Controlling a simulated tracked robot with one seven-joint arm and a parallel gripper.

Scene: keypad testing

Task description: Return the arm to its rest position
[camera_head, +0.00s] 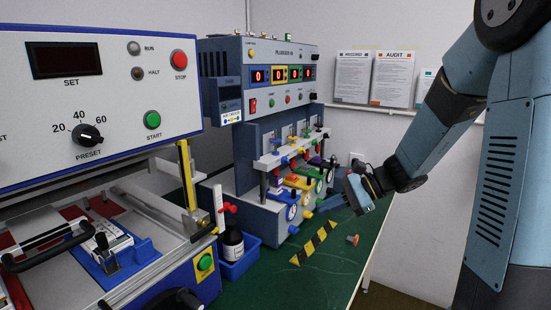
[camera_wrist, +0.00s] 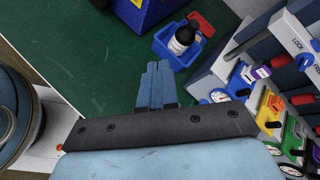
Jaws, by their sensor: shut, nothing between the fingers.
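My arm (camera_head: 435,130) comes in from the right in the head view, with its elbow high and its forearm sloping down to the left. My gripper (camera_head: 318,208) is at the lower end, above the green bench top, in front of the multi-station test machine (camera_head: 265,140). In the wrist view my gripper (camera_wrist: 156,68) has its blue fingers together, with nothing between them. The fingers appear over the green bench, left of the machine's gauges and coloured valves. I cannot tell the exact gap between gripper and machine.
A blue bin (camera_head: 240,262) with a dark bottle (camera_head: 232,243) stands left of my gripper; the wrist view shows the bin (camera_wrist: 178,60) too. A control panel machine (camera_head: 95,90) fills the left. An orange knob (camera_head: 352,240) and striped tape (camera_head: 314,243) are on the bench (camera_head: 325,275).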

